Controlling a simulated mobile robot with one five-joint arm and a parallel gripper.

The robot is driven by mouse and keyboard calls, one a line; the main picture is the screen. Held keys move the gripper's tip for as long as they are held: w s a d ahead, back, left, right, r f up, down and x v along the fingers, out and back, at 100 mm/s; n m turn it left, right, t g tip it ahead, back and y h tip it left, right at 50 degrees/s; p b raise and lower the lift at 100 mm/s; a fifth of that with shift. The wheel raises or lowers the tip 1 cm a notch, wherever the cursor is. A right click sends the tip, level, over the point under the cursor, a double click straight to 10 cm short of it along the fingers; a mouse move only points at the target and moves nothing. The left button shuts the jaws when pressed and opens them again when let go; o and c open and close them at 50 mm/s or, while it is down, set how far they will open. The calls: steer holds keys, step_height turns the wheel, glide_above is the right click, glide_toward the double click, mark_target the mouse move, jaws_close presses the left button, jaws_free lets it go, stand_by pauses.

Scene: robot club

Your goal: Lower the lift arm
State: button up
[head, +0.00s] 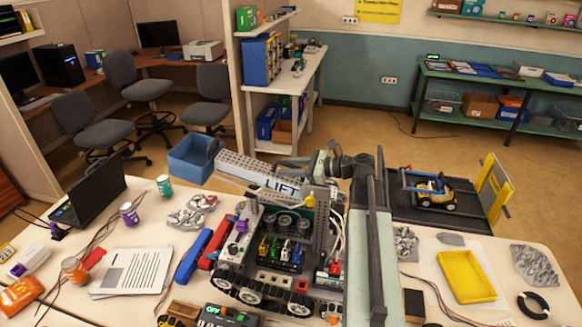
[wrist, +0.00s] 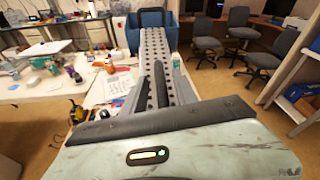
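The lift arm is a grey perforated beam (head: 240,167) marked LIFT, on top of a tracked robot model (head: 275,265) on the table. It is raised above the tracks and slopes up to the left, with a blue bucket (head: 192,158) at its far end. In the wrist view the beam (wrist: 155,48) runs straight away from me to the bucket (wrist: 150,18). My gripper (head: 318,163) is at the beam's right end, close to it. I cannot tell whether it touches the beam or whether its fingers are apart.
A laptop (head: 88,190), paper sheets (head: 132,272), cans and red and blue tools lie left of the model. A yellow tray (head: 466,276) and a black wire coil (head: 533,305) lie to the right. A small yellow vehicle (head: 435,193) stands on a dark platform behind.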

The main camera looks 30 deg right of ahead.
steer(key=shift+s+d+r, duration=0.15)
steer(key=shift+s+d, duration=0.1)
steer(key=shift+d, duration=0.1)
steer(key=p+v, duration=0.1)
steer(key=v, duration=0.6)
steer(key=shift+p, duration=0.4)
